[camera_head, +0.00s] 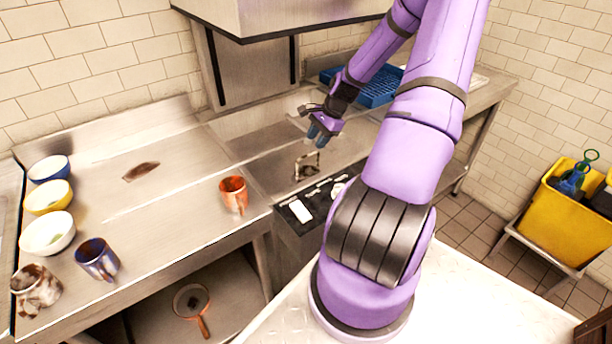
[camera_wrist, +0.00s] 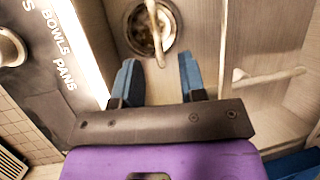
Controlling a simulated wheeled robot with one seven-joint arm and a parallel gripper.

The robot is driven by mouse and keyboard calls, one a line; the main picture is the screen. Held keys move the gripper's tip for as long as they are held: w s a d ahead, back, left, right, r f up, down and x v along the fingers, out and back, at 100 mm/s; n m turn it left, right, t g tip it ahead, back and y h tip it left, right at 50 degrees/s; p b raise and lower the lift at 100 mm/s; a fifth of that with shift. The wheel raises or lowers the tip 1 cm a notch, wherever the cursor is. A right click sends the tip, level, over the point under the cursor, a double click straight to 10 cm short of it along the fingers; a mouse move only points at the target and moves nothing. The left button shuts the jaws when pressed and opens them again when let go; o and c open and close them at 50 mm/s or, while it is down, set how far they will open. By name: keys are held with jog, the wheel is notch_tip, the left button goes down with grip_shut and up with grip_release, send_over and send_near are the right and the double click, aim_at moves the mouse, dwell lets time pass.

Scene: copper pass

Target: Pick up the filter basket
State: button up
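The filter basket (camera_wrist: 168,42) appears in the wrist view as a round metal-rimmed piece with a dark inside and a thin bar across it, set in the pale metal floor at the top. In the head view an upright metal loop (camera_head: 307,166), which looks like its handle, stands in the machine's well. The basket lies beyond the fingertips, not touched. In the head view my gripper (camera_head: 322,131) hangs above and slightly right of the loop.
A raised metal hood (camera_head: 280,15) hangs above. The dark front panel (camera_head: 322,197) edges the well. A blue rack (camera_head: 376,92) is behind my arm. An orange mug (camera_head: 233,193) stands on the left counter; bowls and other mugs are farther left.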

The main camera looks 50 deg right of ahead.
aim_at(309, 155)
jog(key=shift+x, duration=3.45)
jog(key=shift+s, duration=0.2)
grip_shut()
